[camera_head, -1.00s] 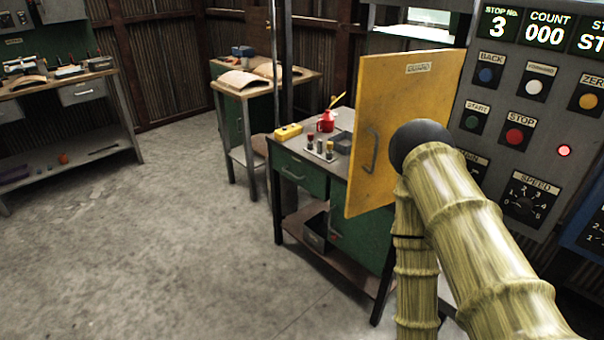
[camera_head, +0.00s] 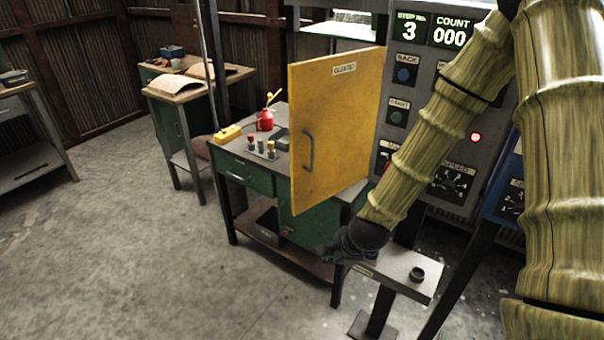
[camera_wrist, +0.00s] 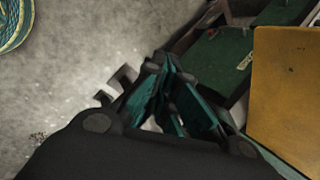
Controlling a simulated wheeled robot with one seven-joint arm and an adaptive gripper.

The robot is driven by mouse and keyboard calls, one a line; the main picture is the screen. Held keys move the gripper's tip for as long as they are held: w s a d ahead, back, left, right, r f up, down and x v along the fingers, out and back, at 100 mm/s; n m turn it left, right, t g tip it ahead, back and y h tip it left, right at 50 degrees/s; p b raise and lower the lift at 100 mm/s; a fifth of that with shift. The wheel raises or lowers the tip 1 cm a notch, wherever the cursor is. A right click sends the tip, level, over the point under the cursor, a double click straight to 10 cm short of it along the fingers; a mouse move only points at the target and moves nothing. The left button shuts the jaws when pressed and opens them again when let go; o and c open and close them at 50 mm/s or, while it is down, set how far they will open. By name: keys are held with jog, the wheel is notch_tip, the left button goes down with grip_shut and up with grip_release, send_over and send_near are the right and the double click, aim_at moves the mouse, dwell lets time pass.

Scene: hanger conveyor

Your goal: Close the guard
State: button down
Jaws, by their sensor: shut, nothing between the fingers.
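The guard (camera_head: 335,125) is a yellow panel with a label at its top and a grey handle (camera_head: 309,151). It stands open, swung out from the left side of the grey control panel (camera_head: 398,152). Part of it also shows at the right edge of the wrist view (camera_wrist: 287,90). My gripper (camera_head: 338,252) is low, below the guard's bottom edge and apart from the handle. In the wrist view my gripper (camera_wrist: 165,70) has its teal-sided fingers shut with nothing held. The handle is not seen in the wrist view.
A green workbench (camera_head: 245,172) stands behind the guard, with a red oil can (camera_head: 265,120) and a yellow box (camera_head: 228,134) on top. A small grey shelf (camera_head: 410,268) is just right of my gripper. The floor at left is clear.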

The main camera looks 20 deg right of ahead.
jog(key=w+r+m+t+y+p, duration=0.1)
jog(key=w+r+m, duration=0.2)
jog(key=r, duration=0.4)
jog(key=w+d+r+m+t+p, duration=0.1)
jog(key=w+r+m, duration=0.25)
jog(key=r, duration=0.35)
jog(key=w+r+m+t+y+p, duration=0.1)
jog(key=w+r+m, duration=0.1)
jog(key=r+m, duration=0.35)
jog(key=n+p, duration=0.1)
jog(key=p, duration=0.1)
send_near(295, 179)
jog(key=shift+s+f, duration=0.6)
jog(key=shift+f, duration=1.1)
jog(key=shift+w+a+f+p, duration=0.1)
jog(key=shift+w+a+p, duration=0.15)
jog(key=shift+w, duration=0.4)
jog(key=shift+w+a+p, duration=0.2)
jog(key=shift+w+a, duration=0.1)
jog(key=shift+w, duration=0.35)
jog(key=shift+w+a+p, duration=0.25)
jog(key=shift+w, duration=0.4)
jog(key=shift+n, duration=0.3)
jog(key=shift+w, duration=0.15)
